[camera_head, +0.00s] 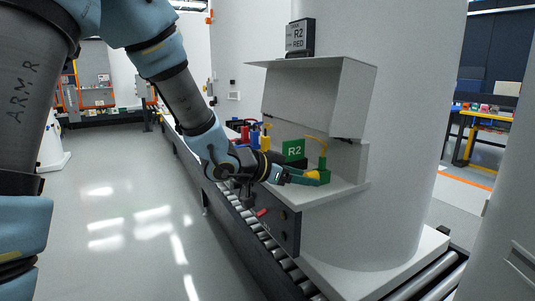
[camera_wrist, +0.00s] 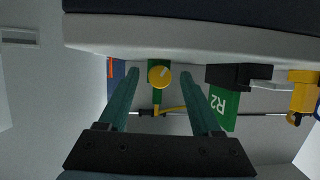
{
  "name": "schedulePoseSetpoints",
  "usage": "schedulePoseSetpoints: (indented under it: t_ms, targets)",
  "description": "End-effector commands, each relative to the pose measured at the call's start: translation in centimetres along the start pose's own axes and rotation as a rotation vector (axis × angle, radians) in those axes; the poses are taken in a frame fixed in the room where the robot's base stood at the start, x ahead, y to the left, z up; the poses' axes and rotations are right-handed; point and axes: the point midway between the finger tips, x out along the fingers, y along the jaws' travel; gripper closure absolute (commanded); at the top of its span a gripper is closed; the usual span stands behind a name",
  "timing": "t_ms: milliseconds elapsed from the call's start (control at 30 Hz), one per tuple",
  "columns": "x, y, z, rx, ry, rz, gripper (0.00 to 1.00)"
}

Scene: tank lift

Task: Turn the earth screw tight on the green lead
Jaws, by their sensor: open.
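The earth screw is a round yellow knob (camera_wrist: 159,75) with a pale mark on its face; in the head view the knob (camera_head: 312,175) sits on the front of a green terminal block (camera_head: 324,177). The green block (camera_wrist: 157,60) also shows behind the knob in the wrist view. A yellow-and-green lead (camera_wrist: 172,109) runs from the block. My gripper (camera_head: 300,178) reaches the block from the left. In the wrist view my gripper (camera_wrist: 160,78) is open, its two teal fingers on either side of the knob with gaps between. Whether the lead is seated is too small to tell.
A green R2 plate (camera_head: 293,150) stands left of the block. Red, blue and yellow terminals (camera_head: 254,137) stand farther back. A grey hood (camera_head: 318,95) overhangs the shelf (camera_head: 330,193). The large white tank (camera_head: 415,110) stands behind, and the roller conveyor (camera_head: 270,245) runs below.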

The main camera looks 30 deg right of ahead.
Motion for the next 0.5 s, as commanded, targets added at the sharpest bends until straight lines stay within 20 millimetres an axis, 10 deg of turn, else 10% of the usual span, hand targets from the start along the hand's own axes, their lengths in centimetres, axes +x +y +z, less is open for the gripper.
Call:
schedulePoseSetpoints:
  t_ms: [500]
  targets:
    - [-5.7,-0.5,0.0,-0.106,-0.002,0.041,0.34]
